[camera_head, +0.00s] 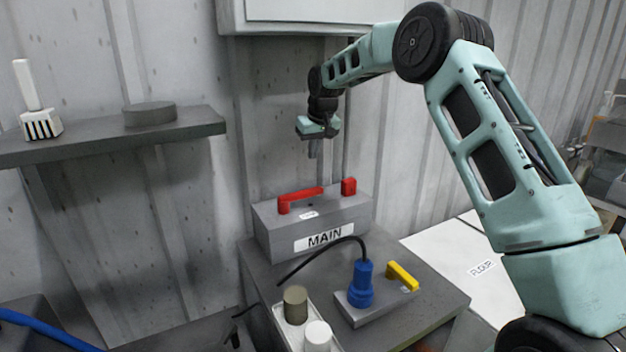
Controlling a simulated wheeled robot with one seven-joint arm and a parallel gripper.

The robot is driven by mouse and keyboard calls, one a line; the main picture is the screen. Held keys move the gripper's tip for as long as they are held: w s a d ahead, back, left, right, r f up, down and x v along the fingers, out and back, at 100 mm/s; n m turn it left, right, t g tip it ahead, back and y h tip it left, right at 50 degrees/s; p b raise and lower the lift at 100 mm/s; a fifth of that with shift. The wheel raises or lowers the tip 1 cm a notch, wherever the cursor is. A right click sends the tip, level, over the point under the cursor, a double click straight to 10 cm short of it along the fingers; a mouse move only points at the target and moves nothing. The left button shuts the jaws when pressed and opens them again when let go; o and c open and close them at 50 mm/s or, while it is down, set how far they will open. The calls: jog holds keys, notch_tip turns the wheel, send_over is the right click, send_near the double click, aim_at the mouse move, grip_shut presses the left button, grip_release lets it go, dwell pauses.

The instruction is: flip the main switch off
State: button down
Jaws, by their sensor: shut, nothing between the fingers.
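The main switch box is a grey block with a white "MAIN" label (324,238) on its front, standing on a grey cabinet top against the wall. A red handle (300,198) lies along its top left, and a separate red block (348,187) stands at its top right. My gripper (314,151) is shut and empty, pointing down above the back of the box. It is apart from the red handle, with a clear gap below it. The fingertips are small and dark in this view.
In front of the box, a blue plug (361,285) with a black cable sits on a grey base beside a yellow lever (403,276). A white tray (281,320) holds an olive cylinder and a white one. A shelf (190,127) juts out at left; a white cabinet (300,14) hangs above.

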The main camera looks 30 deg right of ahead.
aim_at(318, 188)
jog(key=p+x, duration=0.4)
jog(key=x, duration=0.6)
jog(key=shift+s+r+p, duration=0.25)
jog(key=shift+s+p, duration=0.1)
jog(key=shift+s, duration=0.6)
jog(key=shift+s+f+p, duration=0.2)
jog(key=shift+s+p, duration=0.3)
jog(key=shift+s, duration=0.55)
jog(key=shift+s+b, duration=0.15)
jog(key=shift+b, duration=0.15)
jog(key=s+m+b, duration=0.1)
jog(key=s+m+h+b, duration=0.1)
jog(key=shift+s+a+f+m, duration=0.1)
jog(key=shift+f+m, duration=0.1)
jog(key=shift+m, duration=0.1)
jog(key=s+a+m+g+h+b, duration=0.2)
jog(key=s+a+m, duration=0.7)
jog(key=m, duration=0.5)
jog(key=shift+s+a+r+g+h, duration=0.2)
jog(key=shift+s+g+h, duration=0.2)
jog(key=shift+s+g, duration=0.25)
